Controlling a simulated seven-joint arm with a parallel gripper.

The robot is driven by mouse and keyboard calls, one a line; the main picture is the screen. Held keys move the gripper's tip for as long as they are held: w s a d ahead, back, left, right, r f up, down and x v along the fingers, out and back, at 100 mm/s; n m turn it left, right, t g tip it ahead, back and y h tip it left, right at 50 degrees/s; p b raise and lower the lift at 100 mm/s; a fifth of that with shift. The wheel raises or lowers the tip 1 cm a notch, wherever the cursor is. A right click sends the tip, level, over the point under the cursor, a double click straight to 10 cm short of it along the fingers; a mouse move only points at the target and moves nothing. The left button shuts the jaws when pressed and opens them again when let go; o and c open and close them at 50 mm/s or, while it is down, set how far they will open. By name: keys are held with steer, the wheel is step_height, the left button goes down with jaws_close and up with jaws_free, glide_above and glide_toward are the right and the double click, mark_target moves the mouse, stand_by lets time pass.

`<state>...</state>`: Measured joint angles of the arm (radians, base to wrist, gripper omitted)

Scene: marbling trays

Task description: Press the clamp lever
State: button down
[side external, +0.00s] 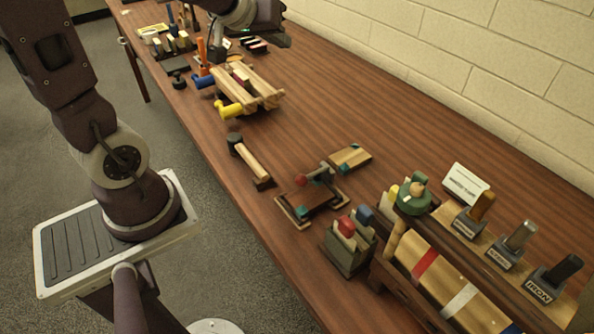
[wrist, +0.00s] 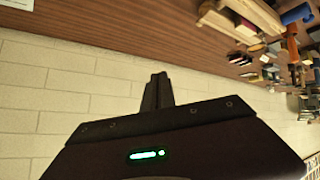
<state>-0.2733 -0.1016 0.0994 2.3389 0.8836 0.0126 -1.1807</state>
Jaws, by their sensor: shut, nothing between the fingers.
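A small clamp (side external: 309,199) stands on the near middle of the table in the side external view. It has a wooden base, a dark plate and grey metal parts. Its lever appears to be the arm ending in a red ball knob (side external: 300,180), which sits above the base. My gripper (side external: 282,40) is at the top of the side external view, far from the clamp and over the far part of the table. In the wrist view my gripper (wrist: 158,92) has its dark fingers together, with nothing held, pointing toward the wall. The clamp is not visible in the wrist view.
A mallet (side external: 251,161) and a small wooden block (side external: 350,158) lie near the clamp. A tool box (side external: 348,257) stands just right of it. The table's middle toward the wall is clear.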

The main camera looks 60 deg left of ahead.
steer(key=w+a+f+n+h, duration=0.1)
steer(key=w+f+h, duration=0.1)
steer(key=w+f, duration=0.15)
steer(key=n+g+h, duration=0.5)
steer(key=n+h, duration=0.2)
steer(key=h, duration=0.4)
glide_toward(314, 177)
steer(key=s+a, duration=0.3)
steer(key=shift+a+r, duration=0.15)
steer(key=x, duration=1)
steer(key=shift+s, duration=0.1)
